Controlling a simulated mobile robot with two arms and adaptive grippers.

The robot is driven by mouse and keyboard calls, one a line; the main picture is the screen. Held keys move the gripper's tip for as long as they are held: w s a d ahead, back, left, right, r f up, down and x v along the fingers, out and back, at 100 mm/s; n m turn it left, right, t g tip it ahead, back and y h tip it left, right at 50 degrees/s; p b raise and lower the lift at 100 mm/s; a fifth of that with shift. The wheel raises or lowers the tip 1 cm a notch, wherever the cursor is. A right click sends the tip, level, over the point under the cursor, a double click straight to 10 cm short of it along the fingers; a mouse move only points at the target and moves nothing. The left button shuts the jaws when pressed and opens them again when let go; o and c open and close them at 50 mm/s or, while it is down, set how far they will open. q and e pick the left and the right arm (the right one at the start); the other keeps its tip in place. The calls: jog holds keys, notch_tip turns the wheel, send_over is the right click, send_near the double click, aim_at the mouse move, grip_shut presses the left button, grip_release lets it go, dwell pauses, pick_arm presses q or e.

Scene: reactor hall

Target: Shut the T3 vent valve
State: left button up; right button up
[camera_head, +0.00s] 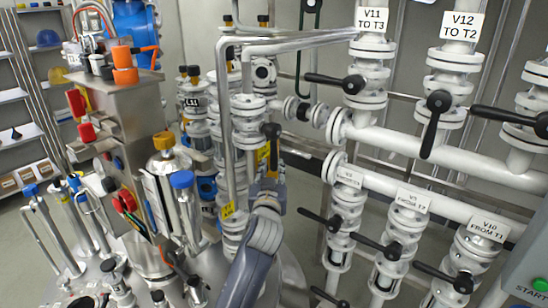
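No label that I can read marks the T3 vent valve, so I cannot tell for sure which valve it is. A black valve handle (272,133) hangs down from a white flanged valve (248,108) at the middle, with a yellow tag (263,154) behind it. My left gripper (268,178) is just below this handle and points up at its lower end. Its fingers partly hide the handle's end, so contact and grip are unclear. A white valve labelled V11 TO T3 (371,50) stands up right, its black lever (335,81) pointing left. My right gripper is not in view.
Valve V12 TO T2 (455,62) and a lower row with valve V10 FROM T1 (475,250) fill the right. Bent grey pipes (228,130) run close left of my gripper. Shelves (20,110) stand far left.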

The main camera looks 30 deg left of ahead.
aim_at(274, 160)
pick_arm(q)
jog(key=x, duration=0.5)
jog(key=shift+w+a+r+p, duration=0.1)
jog(key=shift+w+a+p, duration=0.05)
jog(key=shift+p, duration=0.25)
jog(key=shift+w+a, duration=0.3)
jog(key=shift+w, duration=0.3)
jog(key=shift+w+a, duration=0.1)
jog(key=shift+w, duration=0.05)
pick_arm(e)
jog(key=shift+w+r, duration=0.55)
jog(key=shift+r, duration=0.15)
pick_arm(q)
jog(key=shift+c, duration=0.6)
grip_shut()
